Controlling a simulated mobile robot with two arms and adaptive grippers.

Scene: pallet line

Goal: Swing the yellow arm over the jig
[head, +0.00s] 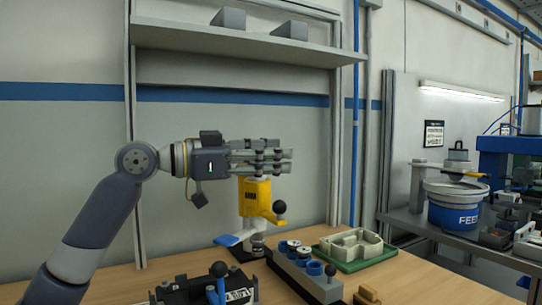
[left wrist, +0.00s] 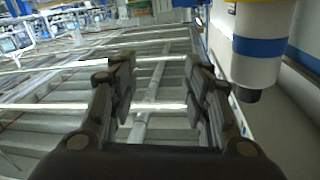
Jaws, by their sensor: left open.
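A yellow arm (head: 256,198) with a black ball knob (head: 279,207) stands on a pale post at the back of the wooden bench. The likely jig (head: 352,250) is a cream frame-shaped part on a green base, to the right of the yellow arm and apart from it. My left gripper (head: 289,160) points right, just above the yellow arm's top. Its fingers are apart and empty, also in the left wrist view (left wrist: 160,80). I cannot tell whether it touches the yellow arm. My right gripper is not in view.
A grey block (head: 310,276) with blue and dark round pieces lies in front of the post. A blue paddle (head: 228,240) sticks out left of it. A dark labelled device (head: 205,292) is at the front. A shelf (head: 230,43) hangs above. A blue feeder (head: 455,212) stands right.

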